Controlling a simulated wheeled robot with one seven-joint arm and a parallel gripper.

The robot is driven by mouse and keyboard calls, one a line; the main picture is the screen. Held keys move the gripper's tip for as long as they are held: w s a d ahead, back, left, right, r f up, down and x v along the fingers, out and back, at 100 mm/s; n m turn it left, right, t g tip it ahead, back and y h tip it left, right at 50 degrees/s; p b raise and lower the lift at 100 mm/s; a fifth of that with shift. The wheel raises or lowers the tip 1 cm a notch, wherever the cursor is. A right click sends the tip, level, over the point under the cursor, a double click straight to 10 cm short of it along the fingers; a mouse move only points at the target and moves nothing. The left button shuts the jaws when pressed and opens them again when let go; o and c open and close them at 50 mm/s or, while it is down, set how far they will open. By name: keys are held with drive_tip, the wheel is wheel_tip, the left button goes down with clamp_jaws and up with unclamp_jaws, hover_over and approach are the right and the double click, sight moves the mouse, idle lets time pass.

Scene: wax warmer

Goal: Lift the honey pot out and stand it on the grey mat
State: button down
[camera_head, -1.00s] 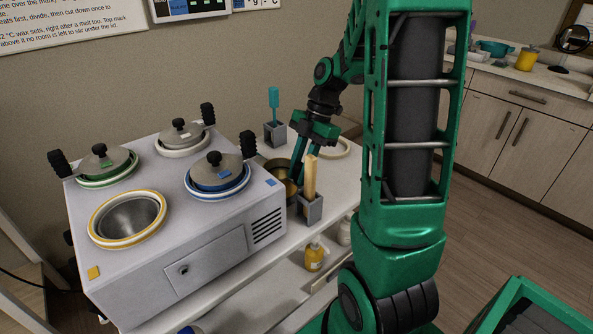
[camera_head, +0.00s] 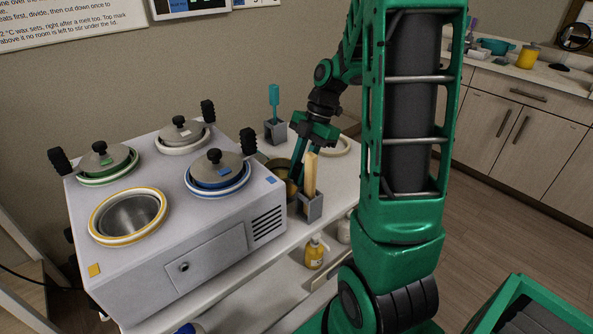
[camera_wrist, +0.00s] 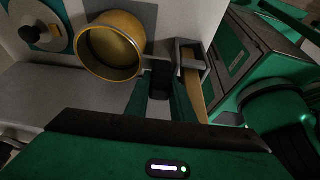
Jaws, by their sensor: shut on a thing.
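The honey pot is a gold-yellow pot (camera_head: 281,179) just right of the warmer, partly hidden by my gripper and the warmer's edge. In the wrist view the pot (camera_wrist: 112,48) shows its open round mouth, with its dark handle between my fingers. My gripper (camera_head: 296,182) points down and is shut on that handle; its fingers also show in the wrist view (camera_wrist: 160,85). The yellow-ringed well (camera_head: 128,216) at the warmer's front left is empty.
The warmer (camera_head: 215,270) holds lidded blue (camera_head: 218,178), green and white pots with dark handles. A grey holder (camera_head: 311,208) with a wooden spatula stands very close to my gripper's right. Another holder (camera_head: 275,131) with a teal tool stands behind.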

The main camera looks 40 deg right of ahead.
drive_tip(key=c, duration=1.5)
unclamp_jaws()
drive_tip(key=shift+o, duration=0.2)
drive_tip(key=shift+r, duration=0.1)
drive_tip(key=v, duration=0.7)
drive_tip(key=shift+r, duration=0.35)
drive_tip(key=shift+d, duration=0.15)
idle(0.3)
drive_tip(key=v, duration=1)
drive_tip(key=shift+r, duration=0.35)
drive_tip(key=shift+d, duration=0.1)
